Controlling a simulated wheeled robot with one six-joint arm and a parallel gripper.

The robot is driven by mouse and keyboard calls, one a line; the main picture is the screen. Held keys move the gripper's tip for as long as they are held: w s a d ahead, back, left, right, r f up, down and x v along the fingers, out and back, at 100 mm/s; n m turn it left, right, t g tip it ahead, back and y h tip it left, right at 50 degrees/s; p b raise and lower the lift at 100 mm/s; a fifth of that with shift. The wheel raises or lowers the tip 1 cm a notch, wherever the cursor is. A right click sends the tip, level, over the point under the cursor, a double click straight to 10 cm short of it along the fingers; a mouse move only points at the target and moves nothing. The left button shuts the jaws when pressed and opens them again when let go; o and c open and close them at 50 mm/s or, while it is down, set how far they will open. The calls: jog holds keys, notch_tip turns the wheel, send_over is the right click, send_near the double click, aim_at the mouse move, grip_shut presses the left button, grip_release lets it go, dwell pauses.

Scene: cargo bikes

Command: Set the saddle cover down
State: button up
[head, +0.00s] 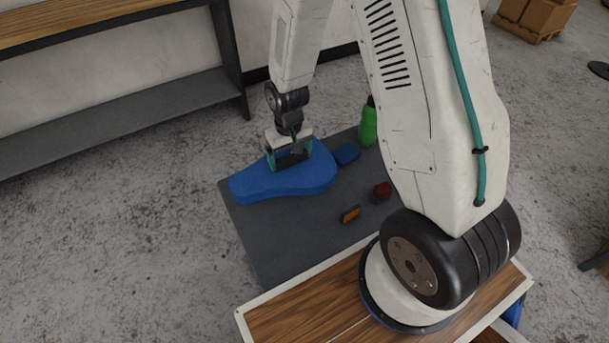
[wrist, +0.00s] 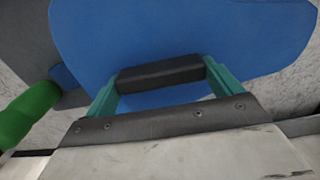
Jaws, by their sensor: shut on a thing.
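The saddle cover (head: 265,185) is a blue, thick, saddle-shaped pad, broad at the right and narrower at the left. It also fills much of the wrist view (wrist: 160,30). My gripper (head: 291,161) is above its broad part. In the wrist view the teal fingers (wrist: 161,76) are on both ends of a dark bar on top of the blue pad, shut on it. The cover is over the left part of a dark grey surface (head: 275,240), roughly level. I cannot tell whether its underside touches the surface.
On the grey surface are a green bottle (head: 367,127), a small blue block (head: 346,154), a red round item (head: 382,191) and an orange-and-black item (head: 350,214). The blue block lies close to the cover's right end. The surface's front left is bare. A bench (head: 130,105) stands at the back left.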

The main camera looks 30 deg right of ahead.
notch_tip(320, 180, down, 6)
jog(key=shift+f, duration=0.25)
jog(key=shift+f, duration=0.15)
jog(key=o, duration=0.8)
jog(key=shift+c, duration=0.2)
notch_tip(320, 180, up, 13)
jog(key=shift+f, duration=0.2)
notch_tip(320, 180, up, 7)
send_over(291, 170)
jog(key=d, duration=0.2)
jog(key=s+r, duration=0.5)
jog(key=r, duration=0.5)
jog(key=s+r, duration=0.5)
jog(key=s, duration=0.3)
jog(key=s+r+t, duration=0.1)
jog(key=s+r, duration=0.4)
jog(key=s, duration=0.4)
jog(key=shift+d+r, duration=0.25)
jog(key=shift+d, duration=0.15)
